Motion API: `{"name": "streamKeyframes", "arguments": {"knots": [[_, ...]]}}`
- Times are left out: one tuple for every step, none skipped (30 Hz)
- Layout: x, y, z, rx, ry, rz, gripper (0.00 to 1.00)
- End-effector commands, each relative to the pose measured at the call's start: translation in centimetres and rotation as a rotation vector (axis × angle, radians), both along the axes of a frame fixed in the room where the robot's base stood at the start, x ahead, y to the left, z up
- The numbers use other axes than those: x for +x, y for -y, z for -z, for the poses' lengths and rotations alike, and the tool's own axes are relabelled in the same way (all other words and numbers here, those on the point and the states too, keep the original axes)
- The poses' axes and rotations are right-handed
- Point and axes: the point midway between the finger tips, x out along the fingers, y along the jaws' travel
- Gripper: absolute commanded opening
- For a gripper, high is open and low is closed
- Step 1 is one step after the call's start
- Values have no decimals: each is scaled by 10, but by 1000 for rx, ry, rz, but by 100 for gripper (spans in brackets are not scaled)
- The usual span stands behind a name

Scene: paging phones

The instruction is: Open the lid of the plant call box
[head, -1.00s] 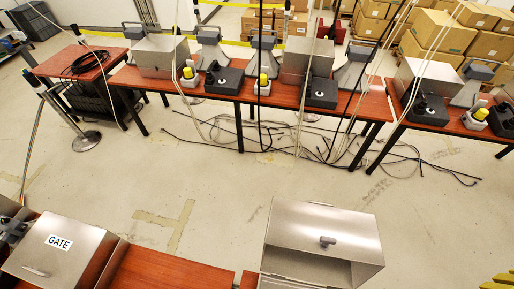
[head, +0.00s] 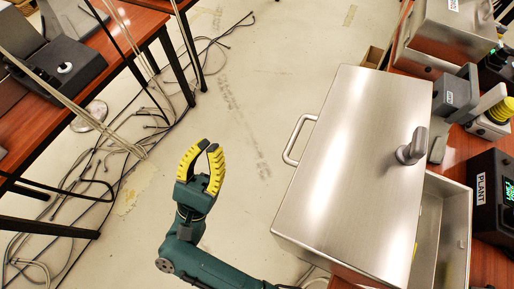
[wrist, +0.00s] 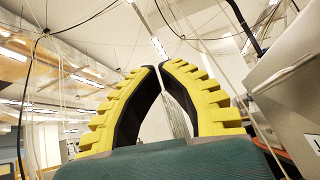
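A large brushed-steel box has a broad lid panel (head: 350,165) in the right half of the head view. A bar handle (head: 298,140) is on its left edge and a dark grey knob (head: 412,147) near its right edge. An open steel cavity (head: 440,225) shows beside and below the panel's right edge. A dark device (head: 488,195) marked PLANT stands right of it. My gripper (head: 209,145) is left of the box, apart from the handle, over the floor. Its yellow-ridged fingers converge at the tips, with nothing held; they also show in the wrist view (wrist: 160,66).
A red-brown table (head: 490,255) carries the device, a yellow-and-white unit (head: 494,112) and another steel box (head: 455,35). Wooden tables (head: 130,35) with dark equipment and hanging cables stand at left. Floor between is mostly clear, with loose cables (head: 130,150) at left.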

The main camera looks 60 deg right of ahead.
Motion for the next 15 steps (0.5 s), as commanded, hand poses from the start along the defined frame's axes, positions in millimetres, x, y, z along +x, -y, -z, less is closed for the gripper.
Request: {"name": "streamKeyframes", "arguments": {"knots": [[-15,5,65,53,66,4,0],[-25,8,86,81,108,10,0],[-36,10,109,109,156,18,0],[-44,12,123,125,186,26,0],[-50,12,134,136,212,32,0],[-57,13,145,148,238,39,0],[-60,13,149,153,252,43,0],[-63,14,151,157,264,46,0],[-66,16,150,160,272,50,0],[-67,17,148,161,275,52,0],[-68,20,145,160,276,52,0],[-69,24,141,160,274,53,0],[-70,28,137,160,274,53,0],[-71,32,133,160,274,54,0],[-72,38,128,160,274,54,0]]}}
